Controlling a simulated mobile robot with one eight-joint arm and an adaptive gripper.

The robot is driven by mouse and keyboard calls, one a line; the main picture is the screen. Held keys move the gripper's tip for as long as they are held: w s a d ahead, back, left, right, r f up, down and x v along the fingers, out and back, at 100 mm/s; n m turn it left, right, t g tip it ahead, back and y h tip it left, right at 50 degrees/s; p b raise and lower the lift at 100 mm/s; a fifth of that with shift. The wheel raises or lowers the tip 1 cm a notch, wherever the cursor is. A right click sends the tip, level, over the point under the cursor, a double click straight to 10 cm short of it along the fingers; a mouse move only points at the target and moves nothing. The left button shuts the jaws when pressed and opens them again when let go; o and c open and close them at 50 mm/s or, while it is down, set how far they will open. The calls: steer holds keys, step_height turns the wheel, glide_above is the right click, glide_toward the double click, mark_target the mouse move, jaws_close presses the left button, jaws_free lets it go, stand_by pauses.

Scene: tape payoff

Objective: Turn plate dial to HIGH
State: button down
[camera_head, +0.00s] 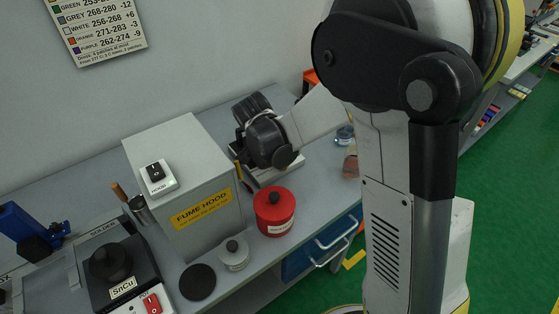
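My gripper (262,138) is over the bench, just right of the grey fume hood box. Its dark body is seen from behind and the side, and I cannot make out its fingertips or whether they are apart. A pale, low flat device (284,170) shows partly under and beside my gripper; it may be the plate. No dial and no HIGH mark can be made out, as my gripper covers most of that spot. I cannot tell whether my gripper touches the device.
The fume hood (202,211) stands left of my gripper with a switch box (158,178) on top. A red canister (274,212), a small pale jar (234,254) and a black disc (198,282) are in front. A solder pot (112,264) is at left.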

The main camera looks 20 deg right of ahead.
stand_by(0.4)
steer(key=c, duration=1.3)
jaws_free()
steer(key=shift+s, duration=0.1)
steer(key=shift+o, duration=0.2)
steer(key=shift+a+r, duration=0.1)
steer(key=v, duration=0.8)
